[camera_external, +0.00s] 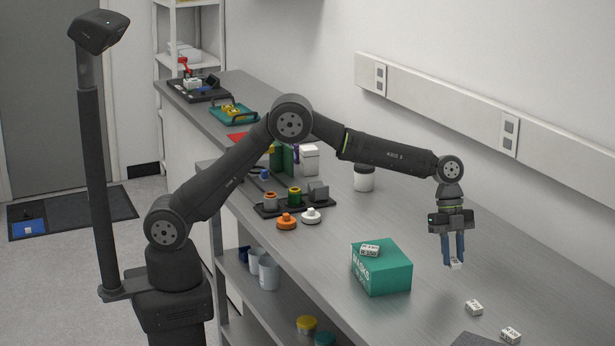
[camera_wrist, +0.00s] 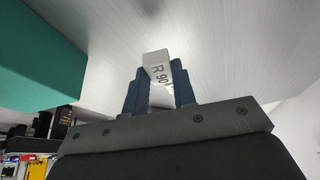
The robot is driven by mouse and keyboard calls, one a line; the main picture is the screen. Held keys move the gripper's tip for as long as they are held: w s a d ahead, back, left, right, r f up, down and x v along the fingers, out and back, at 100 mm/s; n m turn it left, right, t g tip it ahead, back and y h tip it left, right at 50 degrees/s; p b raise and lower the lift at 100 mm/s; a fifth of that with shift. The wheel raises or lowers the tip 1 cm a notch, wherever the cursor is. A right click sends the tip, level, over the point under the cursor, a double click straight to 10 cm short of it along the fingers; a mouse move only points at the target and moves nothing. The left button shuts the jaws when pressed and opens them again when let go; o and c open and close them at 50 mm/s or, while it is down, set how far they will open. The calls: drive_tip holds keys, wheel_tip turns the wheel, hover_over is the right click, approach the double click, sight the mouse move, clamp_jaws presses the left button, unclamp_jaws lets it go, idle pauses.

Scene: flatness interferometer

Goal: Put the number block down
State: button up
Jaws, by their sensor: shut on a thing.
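My gripper (camera_external: 453,250) points down over the right part of the bench, with blue fingers. It is shut on a white number block (camera_external: 456,264), which shows at the fingertips. In the wrist view the held number block (camera_wrist: 160,76) sits between the blue fingers, and its face reads "R 90", with the end of the marking partly hidden. In the external view I cannot tell for sure whether the block touches the bench top (camera_external: 420,310) or hangs just above it.
A teal box (camera_external: 385,275) with a white block (camera_external: 370,251) on top stands left of my gripper. Two more white blocks (camera_external: 474,307) (camera_external: 511,335) lie towards the front right. Orange and white knobs (camera_external: 287,222) and a black tray (camera_external: 268,209) are further left.

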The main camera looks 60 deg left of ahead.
drive_tip(key=s+d+r, duration=0.4)
drive_tip(key=s+r, duration=0.3)
drive_tip(key=s, duration=0.3)
drive_tip(key=s+a+r+m, duration=0.1)
drive_tip(key=s+a+r, duration=0.25)
drive_tip(key=s, duration=0.25)
drive_tip(key=s+a+r+m, duration=0.1)
drive_tip(key=s+a+r, duration=0.2)
drive_tip(key=s+a, duration=0.25)
hover_over(393, 254)
drive_tip(key=a, duration=0.1)
drive_tip(key=shift+g, duration=0.3)
drive_tip(key=f, duration=0.6)
drive_tip(key=shift+w+f, duration=0.25)
drive_tip(key=shift+w, duration=0.05)
drive_tip(key=shift+a+f, duration=0.1)
drive_tip(key=shift+f, duration=1.9)
drive_tip(key=shift+f, duration=0.1)
drive_tip(key=o, duration=0.6)
drive_tip(key=shift+f, duration=0.1)
drive_tip(key=shift+c, duration=0.2)
drive_tip(key=shift+o, duration=0.5)
